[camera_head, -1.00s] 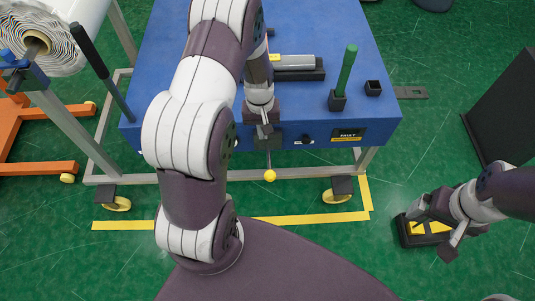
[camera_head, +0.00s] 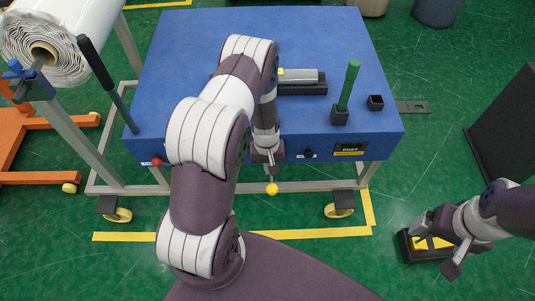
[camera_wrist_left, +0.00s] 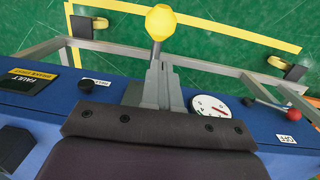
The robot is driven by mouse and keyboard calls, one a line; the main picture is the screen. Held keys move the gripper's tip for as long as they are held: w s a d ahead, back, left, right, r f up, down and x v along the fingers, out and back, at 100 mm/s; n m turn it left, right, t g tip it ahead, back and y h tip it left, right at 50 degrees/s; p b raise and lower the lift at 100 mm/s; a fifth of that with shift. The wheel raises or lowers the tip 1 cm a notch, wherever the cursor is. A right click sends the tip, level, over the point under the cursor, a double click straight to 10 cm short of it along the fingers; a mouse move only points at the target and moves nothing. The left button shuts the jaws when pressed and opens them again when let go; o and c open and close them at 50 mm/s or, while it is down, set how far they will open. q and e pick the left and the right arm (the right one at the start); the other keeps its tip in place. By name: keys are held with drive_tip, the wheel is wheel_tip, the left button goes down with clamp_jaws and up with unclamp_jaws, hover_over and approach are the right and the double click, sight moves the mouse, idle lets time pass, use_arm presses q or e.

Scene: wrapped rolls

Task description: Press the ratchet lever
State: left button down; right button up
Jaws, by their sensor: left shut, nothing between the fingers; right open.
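The ratchet lever (camera_head: 271,189) ends in a yellow ball and sticks out from the front of the blue bench. My left gripper (camera_head: 271,166) is shut and empty, pointing down at the bench front just above the ball. In the left wrist view, the yellow ball (camera_wrist_left: 160,21) lies just beyond the shut fingertips (camera_wrist_left: 156,68). The lever's shaft runs back behind the fingers and is mostly hidden. I cannot tell whether the fingers touch it. My right gripper (camera_head: 437,246) is open at the lower right, away from the bench.
On the bench front (camera_wrist_left: 55,112) are a black knob (camera_wrist_left: 87,85), a round gauge (camera_wrist_left: 210,107) and a red-ball lever (camera_wrist_left: 294,115). A green handle (camera_head: 349,85) stands on the bench top. A black tray (camera_head: 405,250) lies below my right gripper. A wrapped roll (camera_head: 80,25) is at the left.

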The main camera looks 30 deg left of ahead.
use_arm(q)
drive_tip(key=shift+s+d+f, duration=0.7)
drive_tip(key=shift+s+f, duration=0.1)
drive_tip(key=shift+f, duration=0.05)
use_arm(e)
drive_tip(key=shift+r, duration=0.1)
